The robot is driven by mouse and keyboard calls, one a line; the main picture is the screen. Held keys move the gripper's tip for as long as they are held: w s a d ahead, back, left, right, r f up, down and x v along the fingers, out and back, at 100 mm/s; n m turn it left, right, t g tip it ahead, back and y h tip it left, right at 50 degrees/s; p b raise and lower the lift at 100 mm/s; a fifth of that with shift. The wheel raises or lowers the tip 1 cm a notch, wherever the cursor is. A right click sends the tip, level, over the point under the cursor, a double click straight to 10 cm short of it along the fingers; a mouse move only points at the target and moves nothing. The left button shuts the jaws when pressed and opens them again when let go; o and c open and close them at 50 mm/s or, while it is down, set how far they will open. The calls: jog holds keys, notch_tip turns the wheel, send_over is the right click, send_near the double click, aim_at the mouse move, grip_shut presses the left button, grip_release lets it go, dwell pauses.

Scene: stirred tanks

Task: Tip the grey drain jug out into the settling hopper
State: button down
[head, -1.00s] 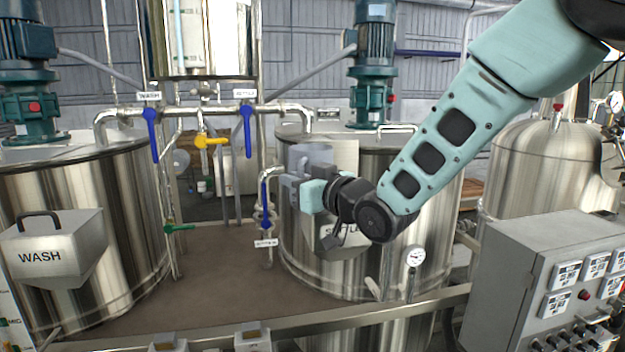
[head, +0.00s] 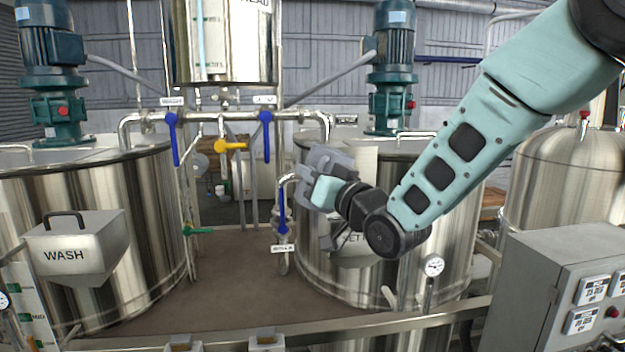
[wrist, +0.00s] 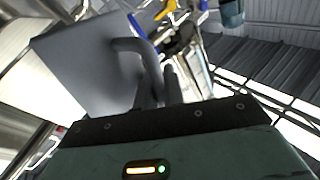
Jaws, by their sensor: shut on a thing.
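The grey drain jug (head: 325,160) is in my gripper (head: 306,190), in front of the right-hand tank. It is tilted in the head view. In the wrist view the jug's grey wall (wrist: 85,65) fills the upper left, and the fingers (wrist: 160,92) are shut on its handle (wrist: 148,52). The jug's inside and any contents are hidden. The settling hopper (head: 352,252) is on the right-hand tank's front, just below the jug. My wrist covers much of its front and label. A pale upright panel (head: 366,165) stands above it, behind the jug; it may be its raised lid.
A second hopper (head: 75,250), marked WASH, with a closed lid, is on the left tank. Pipes with blue valve levers (head: 282,208) rise close left of the jug. A gauge (head: 432,267) and a control cabinet (head: 550,290) stand at right. The floor between the tanks is clear.

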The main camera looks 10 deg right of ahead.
aim_at(338, 155)
jog(key=shift+a+r+m+t, duration=0.25)
jog(key=shift+r+m+t, duration=0.65)
jog(key=shift+m, duration=0.5)
jog(key=shift+d+m+t+h, duration=0.1)
jog(key=shift+m+t+h, duration=0.25)
jog(key=shift+m, duration=0.75)
jog(key=m, duration=0.1)
jog(key=m+t+h, duration=0.1)
jog(key=m+t, duration=0.1)
jog(key=m, duration=0.1)
jog(key=shift+d+r+h, duration=0.25)
jog(key=shift+d+h, duration=0.1)
jog(key=shift+d+r+m+t+h+p, duration=0.1)
jog(key=shift+d+m+t+h+p, duration=0.3)
jog(key=shift+m+h, duration=0.6)
jog(key=shift+d+m+t+h+p, duration=0.25)
jog(key=shift+d+m+t+h, duration=0.2)
jog(key=shift+m, duration=1.05)
jog(key=shift+b, duration=0.35)
jog(key=shift+d+m+h, duration=0.15)
jog(key=shift+m+h, duration=0.1)
jog(key=shift+m, duration=0.15)
